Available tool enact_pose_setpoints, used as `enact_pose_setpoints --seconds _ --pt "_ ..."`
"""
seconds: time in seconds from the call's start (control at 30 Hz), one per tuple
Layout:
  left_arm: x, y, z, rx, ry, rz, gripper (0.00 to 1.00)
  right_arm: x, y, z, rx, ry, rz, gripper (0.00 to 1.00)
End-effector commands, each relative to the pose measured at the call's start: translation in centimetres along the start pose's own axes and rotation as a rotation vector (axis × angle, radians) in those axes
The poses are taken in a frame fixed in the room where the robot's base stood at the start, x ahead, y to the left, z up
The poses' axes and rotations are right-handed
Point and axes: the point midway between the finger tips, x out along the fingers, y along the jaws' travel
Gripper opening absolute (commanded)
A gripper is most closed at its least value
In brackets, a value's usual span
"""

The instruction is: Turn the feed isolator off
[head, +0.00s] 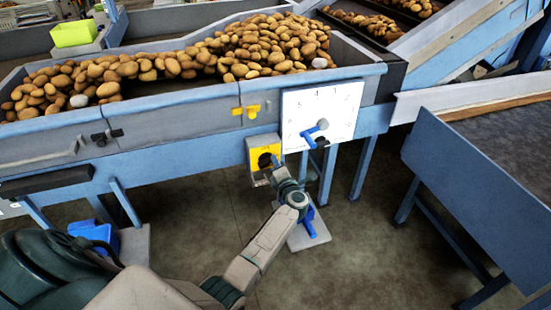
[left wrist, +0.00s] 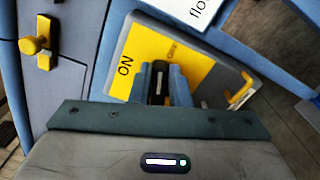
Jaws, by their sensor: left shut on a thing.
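The feed isolator is a yellow plate (head: 261,142) with a black knob (head: 264,160) on a grey box at the front of the blue machine. In the left wrist view the yellow plate (left wrist: 203,77) reads ON on its left side, with smaller lettering near the top that I cannot read. My left gripper (head: 272,168) reaches up to the isolator from below. In the left wrist view its blue fingers (left wrist: 163,88) are on both sides of the black knob (left wrist: 159,69), shut on it. The fingers hide part of the knob. My right gripper is not in view.
A white numbered dial board (head: 340,100) with a blue lever (head: 314,133) is just right of the isolator. A yellow latch (head: 252,110) sits above it. Potatoes (head: 260,50) fill the hopper behind. A blue table (head: 480,185) stands at right, with open floor before it.

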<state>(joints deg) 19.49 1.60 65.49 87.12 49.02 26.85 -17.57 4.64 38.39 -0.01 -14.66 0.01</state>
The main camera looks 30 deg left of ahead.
Motion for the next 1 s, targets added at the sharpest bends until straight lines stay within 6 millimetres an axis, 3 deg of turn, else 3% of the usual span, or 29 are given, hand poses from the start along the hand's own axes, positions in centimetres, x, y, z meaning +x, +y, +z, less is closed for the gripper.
enact_pose_setpoints --seconds 0.4,1.0 --pt "0.0 -0.7 -0.1 0.282 0.001 -0.002 0.0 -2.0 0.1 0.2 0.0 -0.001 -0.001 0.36" --pt "-0.1 -1.1 -0.2 0.371 0.0 -0.002 0.0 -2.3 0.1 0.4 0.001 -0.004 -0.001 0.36"
